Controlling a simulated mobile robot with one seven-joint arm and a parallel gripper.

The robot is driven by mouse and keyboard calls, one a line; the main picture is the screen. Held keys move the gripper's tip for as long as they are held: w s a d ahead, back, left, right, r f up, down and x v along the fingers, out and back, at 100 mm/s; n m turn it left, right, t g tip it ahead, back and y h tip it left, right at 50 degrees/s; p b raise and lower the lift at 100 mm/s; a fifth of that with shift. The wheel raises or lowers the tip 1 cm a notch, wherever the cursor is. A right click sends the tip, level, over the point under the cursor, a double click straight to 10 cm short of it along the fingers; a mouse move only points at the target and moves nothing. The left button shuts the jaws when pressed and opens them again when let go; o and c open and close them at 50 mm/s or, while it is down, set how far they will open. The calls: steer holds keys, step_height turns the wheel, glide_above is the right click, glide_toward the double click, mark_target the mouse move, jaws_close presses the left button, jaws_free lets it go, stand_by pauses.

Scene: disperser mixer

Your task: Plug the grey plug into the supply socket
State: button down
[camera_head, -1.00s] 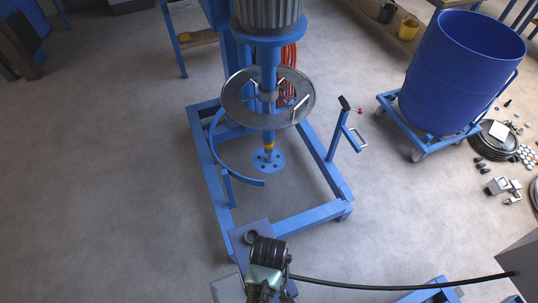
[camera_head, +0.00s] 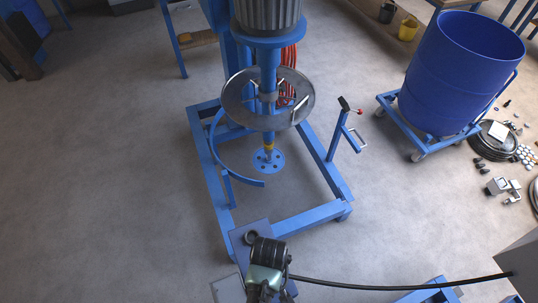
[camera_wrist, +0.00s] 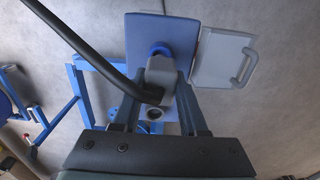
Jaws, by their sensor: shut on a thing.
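My gripper (camera_wrist: 158,95) is shut on the grey plug (camera_wrist: 160,76), which sits between the two fingers in the wrist view. A thick black cable runs from the plug to the upper left. The plug's far end meets a blue round socket (camera_wrist: 160,49) on a blue-grey box (camera_wrist: 142,30); I cannot tell how deep it sits. In the head view my gripper's tips and the plug are hidden behind my wrist at the bottom, in front of the blue-grey box (camera_head: 240,233).
A grey panel with a handle (camera_wrist: 224,58) is right of the box. The blue mixer frame (camera_head: 310,219) stands behind, with a steel disc lid (camera_head: 238,98). The cable (camera_head: 400,287) stretches right. A blue drum (camera_head: 455,75) stands at the right. Floor left is clear.

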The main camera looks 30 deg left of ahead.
steer(key=shift+f+b, duration=1.45)
steer(key=shift+f, duration=0.6)
steer(key=shift+c, duration=1.8)
jaws_free()
steer(key=shift+r, duration=0.15)
step_height(320, 180, up, 13)
steer(key=shift+f+b, duration=0.1)
steer(key=shift+b, duration=0.65)
